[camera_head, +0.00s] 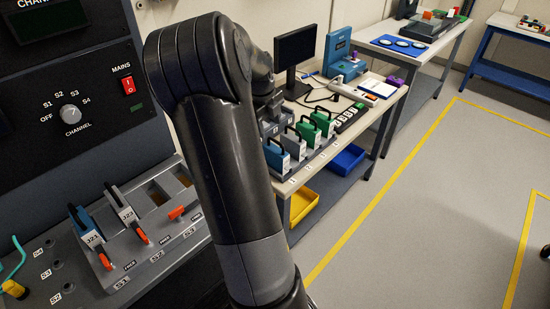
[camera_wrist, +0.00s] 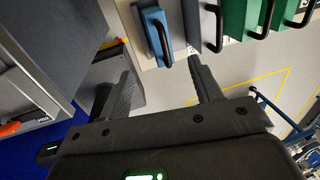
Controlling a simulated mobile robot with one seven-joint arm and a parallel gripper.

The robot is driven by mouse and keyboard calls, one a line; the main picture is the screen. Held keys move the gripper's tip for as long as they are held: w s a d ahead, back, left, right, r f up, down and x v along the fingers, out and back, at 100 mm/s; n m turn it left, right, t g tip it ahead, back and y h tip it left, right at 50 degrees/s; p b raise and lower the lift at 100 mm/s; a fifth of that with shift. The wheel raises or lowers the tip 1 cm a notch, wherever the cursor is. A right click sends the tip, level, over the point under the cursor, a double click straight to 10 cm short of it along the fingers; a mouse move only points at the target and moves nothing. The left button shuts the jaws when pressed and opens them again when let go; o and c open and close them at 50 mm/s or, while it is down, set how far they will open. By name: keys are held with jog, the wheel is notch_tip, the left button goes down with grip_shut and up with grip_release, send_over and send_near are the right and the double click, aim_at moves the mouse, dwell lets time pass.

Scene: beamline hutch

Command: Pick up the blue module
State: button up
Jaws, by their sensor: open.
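A blue module (camera_head: 277,157) with a black loop handle stands at the near left end of a row of modules on the long table. It also shows in the wrist view (camera_wrist: 151,28) at the top, beside a dark grey module (camera_wrist: 190,22). My gripper (camera_wrist: 165,85) is open and empty, its two fingers apart and pointing toward the blue module. The module lies beyond the fingertips, roughly between them, and I see no contact. In the head view my arm hides the gripper. Another blue module (camera_head: 86,232), with a black handle, sits in the slotted panel at the left.
Green modules (camera_head: 309,130) stand farther along the row. A monitor (camera_head: 296,48) stands on the table behind. Yellow (camera_head: 303,205) and blue (camera_head: 345,160) bins sit below. A dark control cabinet (camera_head: 75,90) is close at the left. The floor at right is clear.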

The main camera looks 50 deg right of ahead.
send_over(275, 149)
jog(key=a, duration=0.1)
notch_tip(275, 149, down, 5)
jog(key=shift+a+f, duration=0.1)
jog(key=shift+f, duration=0.05)
jog(key=shift+s+d+f, duration=0.1)
jog(key=shift+d+f, duration=0.1)
jog(key=shift+f, duration=1.15)
jog(key=shift+s+d+f, duration=0.1)
jog(key=shift+d+f, duration=0.05)
jog(key=shift+f, duration=1.2)
jog(key=shift+c, duration=0.2)
jog(key=c, duration=1.1)
jog(key=shift+w+r, duration=0.1)
jog(key=shift+r, duration=0.05)
